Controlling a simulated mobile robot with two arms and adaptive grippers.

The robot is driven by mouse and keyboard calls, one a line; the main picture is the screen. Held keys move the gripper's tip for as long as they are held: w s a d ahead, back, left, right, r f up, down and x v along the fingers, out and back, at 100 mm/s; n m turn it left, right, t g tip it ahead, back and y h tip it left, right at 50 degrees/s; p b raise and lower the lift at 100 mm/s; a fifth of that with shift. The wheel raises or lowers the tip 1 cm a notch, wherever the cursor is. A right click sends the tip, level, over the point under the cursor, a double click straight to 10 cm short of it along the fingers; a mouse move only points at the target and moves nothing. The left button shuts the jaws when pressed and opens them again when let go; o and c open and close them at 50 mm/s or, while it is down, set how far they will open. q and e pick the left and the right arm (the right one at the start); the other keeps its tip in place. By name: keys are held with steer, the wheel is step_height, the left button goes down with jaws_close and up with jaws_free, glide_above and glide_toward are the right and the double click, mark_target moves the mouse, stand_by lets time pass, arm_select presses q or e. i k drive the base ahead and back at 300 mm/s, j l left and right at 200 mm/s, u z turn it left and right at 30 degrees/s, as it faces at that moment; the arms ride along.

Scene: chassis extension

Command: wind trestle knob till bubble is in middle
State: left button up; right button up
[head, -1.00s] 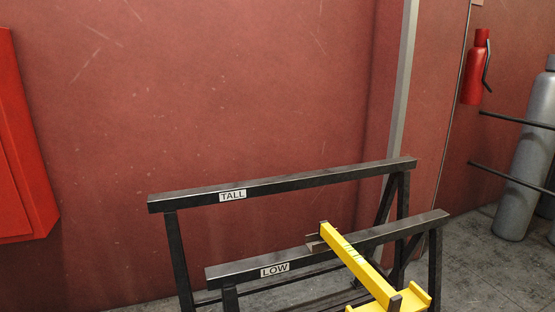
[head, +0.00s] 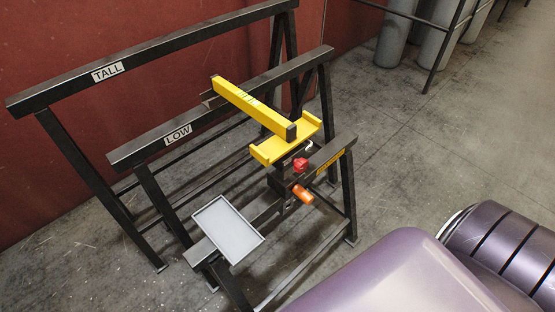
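The trestle (head: 340,147) is a dark steel frame with a short front rail. On it sits a block with a red part (head: 300,164) and an orange knob (head: 303,194) facing the front. A yellow cradle (head: 270,151) stands above the block. A yellow beam (head: 245,102) with a dark end cap runs from the LOW rail to the cradle. A small greenish patch, perhaps the level vial (head: 250,98), shows on the beam's top; the bubble is too small to make out. Neither gripper is in view.
Dark trestles labelled LOW (head: 178,134) and TALL (head: 108,72) stand behind, against a red wall. A grey tray (head: 228,229) sits at the front left of the frame. Grey cylinders (head: 395,38) stand behind a rack at the back. My purple arm links fill the lower right.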

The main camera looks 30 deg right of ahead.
mark_target(301, 165)
steer(key=l+u, duration=0.25)
steer(key=l, duration=0.3)
steer(key=k+l+u, duration=0.1)
steer(key=l+u, duration=0.2)
steer(key=l, duration=0.2)
steer(key=k+l+u, duration=0.1)
steer(key=l+u, duration=0.15)
steer(key=l, duration=0.3)
steer(key=k+l, duration=0.1)
steer(key=l, duration=0.3)
steer(key=k+l, duration=0.15)
steer(key=l, duration=0.3)
steer(key=k+l, duration=0.1)
steer(key=l, duration=0.3)
steer(key=k+l+u, duration=0.1)
steer(key=l, duration=0.35)
